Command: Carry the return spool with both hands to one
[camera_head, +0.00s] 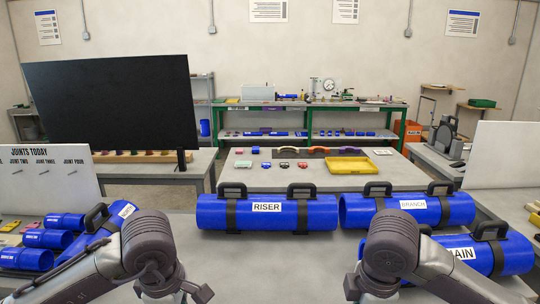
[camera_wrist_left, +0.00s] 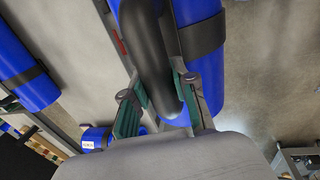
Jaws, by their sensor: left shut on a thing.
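My left gripper (camera_wrist_left: 158,80) is shut on the thick black handle (camera_wrist_left: 154,42) of a blue spool (camera_wrist_left: 198,12) in the left wrist view. A dark strap crosses this spool, and no label on it shows there. I cannot confirm by label that it is the return spool. In the head view both my arms reach down to the bottom edge; the left gripper and the held spool are not clearly visible there. My right gripper is not visible.
Blue spools marked RISER (camera_head: 225,213), BRANCH (camera_head: 458,208) and one ending in "AIN" (camera_head: 515,252) lie ahead and right. Another handled blue spool (camera_head: 118,218) lies left beside short blue pieces (camera_head: 45,239). A worktable (camera_head: 300,179) with a yellow tray (camera_head: 351,166) stands beyond.

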